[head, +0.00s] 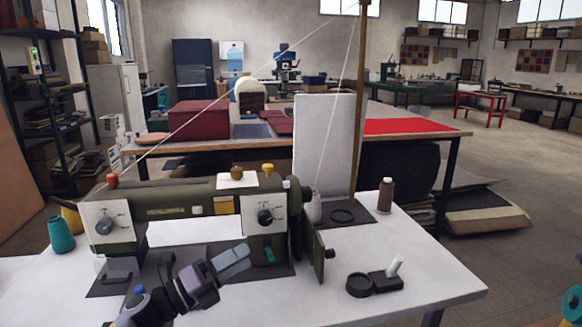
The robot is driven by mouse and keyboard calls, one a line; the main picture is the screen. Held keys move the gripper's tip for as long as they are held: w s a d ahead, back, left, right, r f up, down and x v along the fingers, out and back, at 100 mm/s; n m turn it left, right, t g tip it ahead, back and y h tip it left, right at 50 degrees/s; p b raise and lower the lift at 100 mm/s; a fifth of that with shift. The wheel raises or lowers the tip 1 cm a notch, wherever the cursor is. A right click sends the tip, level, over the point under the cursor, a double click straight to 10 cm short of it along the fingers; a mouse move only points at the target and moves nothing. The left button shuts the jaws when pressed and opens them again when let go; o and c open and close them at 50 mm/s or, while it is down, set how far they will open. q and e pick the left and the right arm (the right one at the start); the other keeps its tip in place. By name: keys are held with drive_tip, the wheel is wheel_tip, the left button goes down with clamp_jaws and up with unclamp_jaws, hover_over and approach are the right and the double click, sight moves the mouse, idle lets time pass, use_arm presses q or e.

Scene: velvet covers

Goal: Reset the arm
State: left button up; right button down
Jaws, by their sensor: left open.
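My left gripper (238,262) is in the head view, in front of the sewing machine (180,203). Its arm comes in from the lower left, and its fingers point up and to the right. It is open and I see nothing held between the fingers. It overlaps the machine's dark base plate in the picture; I cannot tell whether it touches it.
The machine stands on a white table (430,268). A pole (358,110) rises behind.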

use_arm(q)
drive_tip(key=s+a+f+n+y+p, duration=0.1)
drive_tip(key=s+a+f+n+y, duration=0.2)
drive_tip(key=s+n, duration=0.7)
drive_tip(key=s+a+f+n+y+p, duration=0.1)
drive_tip(key=s+a+f+n+y, duration=0.2)
drive_tip(key=s+f+n+y, duration=0.4)
drive_tip(key=s+a+f+n+g+y+p, duration=0.1)
drive_tip(key=s+a+f+n+y, duration=0.2)
drive_tip(key=s+f+n, duration=1)
drive_tip(key=shift+s+a+n+y, duration=0.25)
drive_tip(key=shift+s+n+y, duration=0.1)
drive_tip(key=shift+n+y, duration=0.7)
drive_tip(key=shift+s+f+n, duration=0.1)
drive_tip(key=shift+f+n, duration=0.05)
drive_tip(key=shift+n, duration=0.1)
drive_tip(key=c, duration=0.3)
